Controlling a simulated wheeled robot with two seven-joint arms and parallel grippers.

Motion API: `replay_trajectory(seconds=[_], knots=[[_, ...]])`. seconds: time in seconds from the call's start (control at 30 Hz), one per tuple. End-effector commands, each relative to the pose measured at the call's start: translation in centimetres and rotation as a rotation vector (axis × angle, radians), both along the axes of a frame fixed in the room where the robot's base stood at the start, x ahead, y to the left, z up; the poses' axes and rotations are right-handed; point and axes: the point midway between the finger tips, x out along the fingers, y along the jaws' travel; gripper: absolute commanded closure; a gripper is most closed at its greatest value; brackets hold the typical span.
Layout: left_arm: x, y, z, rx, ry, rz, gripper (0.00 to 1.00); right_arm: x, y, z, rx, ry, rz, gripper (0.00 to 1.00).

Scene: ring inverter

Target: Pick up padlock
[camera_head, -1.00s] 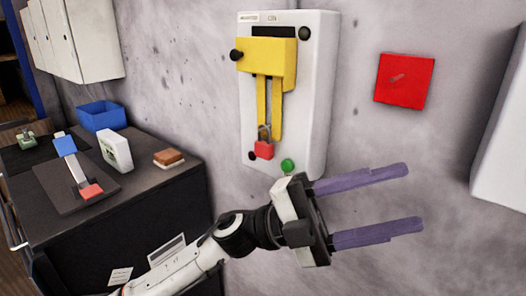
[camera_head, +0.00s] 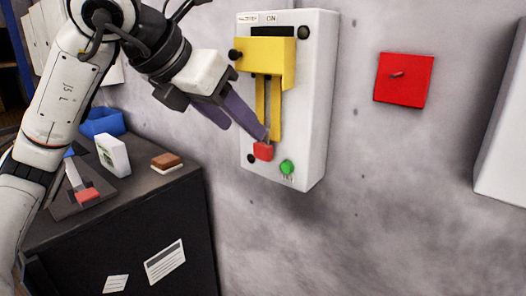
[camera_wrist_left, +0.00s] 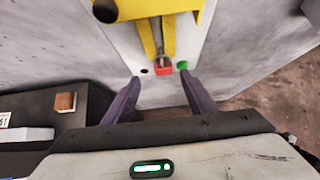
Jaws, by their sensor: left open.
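The red padlock (camera_head: 263,152) hangs at the lower end of the yellow bars (camera_head: 275,105) on the white wall box (camera_head: 312,110). My left gripper (camera_head: 246,130) is open, with its purple fingers pointing down and right toward the padlock in the head view. In the left wrist view the padlock (camera_wrist_left: 163,68) shows beyond and between the two spread fingertips (camera_wrist_left: 160,77), nearer the right one. The fingers look apart from it. One fingertip overlaps the padlock's shackle area in the head view. My right gripper is not in view.
A green button (camera_head: 287,167) sits on the box just right of the padlock. A red square panel (camera_head: 404,78) is on the wall at right. A dark cabinet (camera_head: 120,235) at left carries a blue bin (camera_head: 103,121), a white box (camera_head: 113,154) and a brown block (camera_head: 166,160).

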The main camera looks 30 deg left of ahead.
Motion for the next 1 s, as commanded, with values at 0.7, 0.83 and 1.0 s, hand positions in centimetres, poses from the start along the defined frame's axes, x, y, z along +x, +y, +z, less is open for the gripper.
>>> replay_trajectory(seconds=[0.7,0.83,1.0], knots=[[5.4,-1.0,-5.7,-0.002,0.002,-0.006,0.48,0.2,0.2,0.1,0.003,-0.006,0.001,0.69],[5.4,-1.0,-5.7,-0.002,0.001,-0.006,0.48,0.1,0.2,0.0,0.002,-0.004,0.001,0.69],[5.4,-1.0,-5.6,-0.003,0.001,-0.007,0.67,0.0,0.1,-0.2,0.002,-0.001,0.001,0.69]])
